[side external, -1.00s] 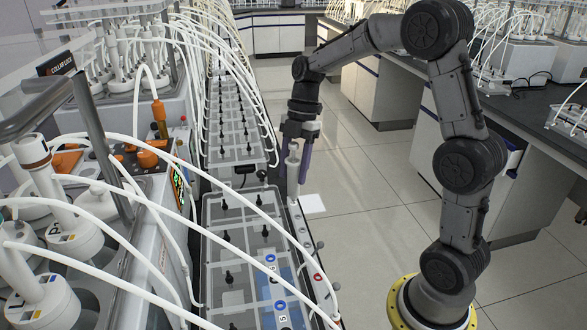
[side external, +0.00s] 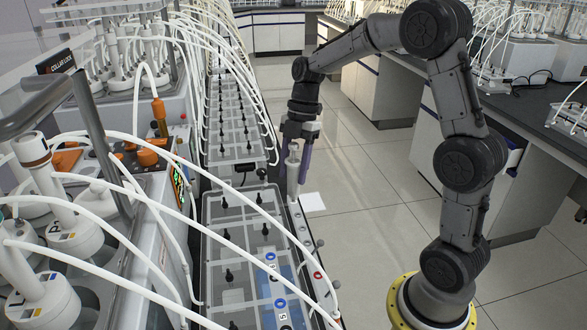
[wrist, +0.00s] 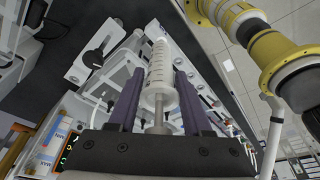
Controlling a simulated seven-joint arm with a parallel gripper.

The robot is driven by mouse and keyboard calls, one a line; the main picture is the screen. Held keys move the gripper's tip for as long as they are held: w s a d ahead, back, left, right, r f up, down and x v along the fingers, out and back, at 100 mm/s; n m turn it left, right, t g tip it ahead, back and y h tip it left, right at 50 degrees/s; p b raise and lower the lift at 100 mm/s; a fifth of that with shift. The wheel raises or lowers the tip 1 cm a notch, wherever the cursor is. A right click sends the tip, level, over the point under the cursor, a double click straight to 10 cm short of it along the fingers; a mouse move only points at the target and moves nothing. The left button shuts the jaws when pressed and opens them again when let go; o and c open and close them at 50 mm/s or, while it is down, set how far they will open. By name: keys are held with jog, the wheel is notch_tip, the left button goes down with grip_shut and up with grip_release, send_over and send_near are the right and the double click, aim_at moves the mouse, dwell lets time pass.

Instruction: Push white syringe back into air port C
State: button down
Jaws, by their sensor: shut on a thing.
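The white syringe (side external: 293,172) stands upright at the far end of the narrow port rail (side external: 303,228), beside the clear-lidded tank. My gripper (side external: 297,150) points down, with its purple fingers on either side of the syringe's upper part. In the wrist view, the syringe (wrist: 159,62) lies between the two fingers, and its metal plunger rod runs toward the palm. My gripper is shut on the syringe. The syringe's lower tip and the port under it are hard to make out. I cannot read which port is C.
The clear-lidded tank (side external: 237,232) with black fittings is left of the rail. White tubes (side external: 150,205) arch over it from the bottle unit at left. A white square (side external: 312,202) lies just right of the rail. Open tiled floor (side external: 365,205) is between rail and my base.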

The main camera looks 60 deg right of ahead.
jog(key=shift+f, duration=0.65)
dwell(0.7)
jog(key=shift+c, duration=1.3)
grip_release()
jog(key=shift+r, duration=0.15)
jog(key=v, duration=1.3)
jog(key=shift+d+r, duration=0.15)
jog(key=shift+r, duration=0.1)
